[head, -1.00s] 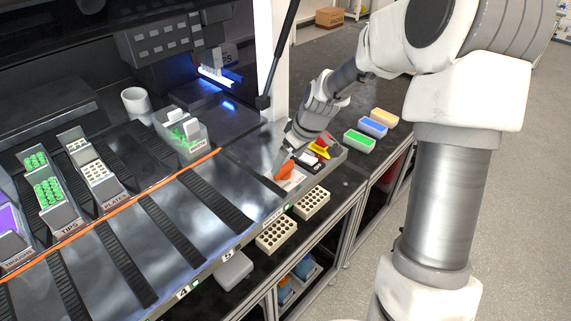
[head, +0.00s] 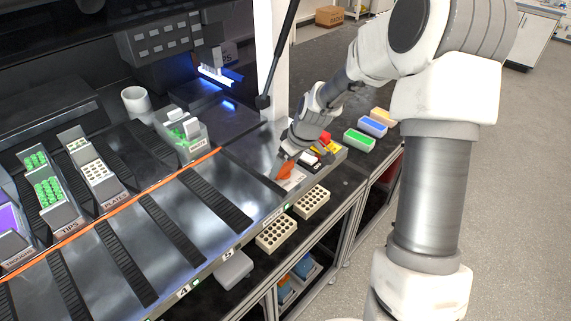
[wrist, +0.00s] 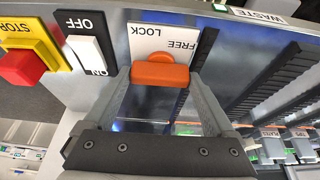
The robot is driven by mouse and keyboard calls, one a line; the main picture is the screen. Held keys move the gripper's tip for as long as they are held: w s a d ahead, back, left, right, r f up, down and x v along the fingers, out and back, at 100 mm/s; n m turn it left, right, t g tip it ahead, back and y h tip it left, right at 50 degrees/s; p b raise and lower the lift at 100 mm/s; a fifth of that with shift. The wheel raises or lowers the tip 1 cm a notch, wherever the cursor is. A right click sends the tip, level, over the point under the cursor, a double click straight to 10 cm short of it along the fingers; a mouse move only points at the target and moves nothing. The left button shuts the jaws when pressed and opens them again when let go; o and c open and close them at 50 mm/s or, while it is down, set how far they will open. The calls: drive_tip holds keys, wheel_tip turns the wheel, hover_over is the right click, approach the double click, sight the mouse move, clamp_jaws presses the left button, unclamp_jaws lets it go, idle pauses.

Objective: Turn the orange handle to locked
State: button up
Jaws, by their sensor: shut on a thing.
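The orange handle (wrist: 160,75) lies crosswise between the fingers of my gripper (wrist: 158,80) in the wrist view, one finger at each end. My gripper is shut on it. A rounded orange part shows just behind the bar. The handle sits by a white plate (wrist: 147,38) with the words LOCK and FREE, seen upside down in the wrist view. Which word the handle points to is not clear. In the head view the orange handle (head: 285,171) shows at the deck's right end, partly hidden by my gripper (head: 284,162).
Beside the plate are a white ON/OFF switch (wrist: 87,54) and a red stop button (wrist: 20,68) on yellow. Dark rails and labelled racks lie across the deck. Green (head: 359,140), blue and yellow trays stand on the bench to the right.

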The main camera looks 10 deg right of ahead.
drive_tip(key=shift+m+b, duration=0.3)
drive_tip(key=m+b, duration=0.1)
drive_tip(key=m+h+b, duration=0.1)
drive_tip(key=shift+a+f+m+t, duration=0.1)
drive_tip(key=shift+a+m+t, duration=0.1)
drive_tip(key=shift+m+t, duration=0.15)
drive_tip(key=m+h+b, duration=0.1)
drive_tip(key=m+h, duration=0.1)
drive_tip(key=m, duration=0.3)
drive_tip(key=shift+a+b, duration=0.15)
drive_tip(key=shift+b, duration=0.25)
drive_tip(key=m+h, duration=0.1)
drive_tip(key=m, duration=0.3)
drive_tip(key=shift+a+m+h, duration=0.1)
drive_tip(key=shift+m+h, duration=0.25)
drive_tip(key=shift+h, duration=0.05)
drive_tip(key=m+g, duration=0.1)
drive_tip(key=m, duration=0.1)
drive_tip(key=m+h, duration=0.1)
drive_tip(key=m, duration=0.1)
drive_tip(key=shift+w+m+g+p, duration=0.1)
drive_tip(key=shift+m+g+p, duration=0.2)
drive_tip(key=shift+m+g, duration=0.1)
drive_tip(key=o, duration=1.1)
drive_tip(key=shift+c, duration=0.2)
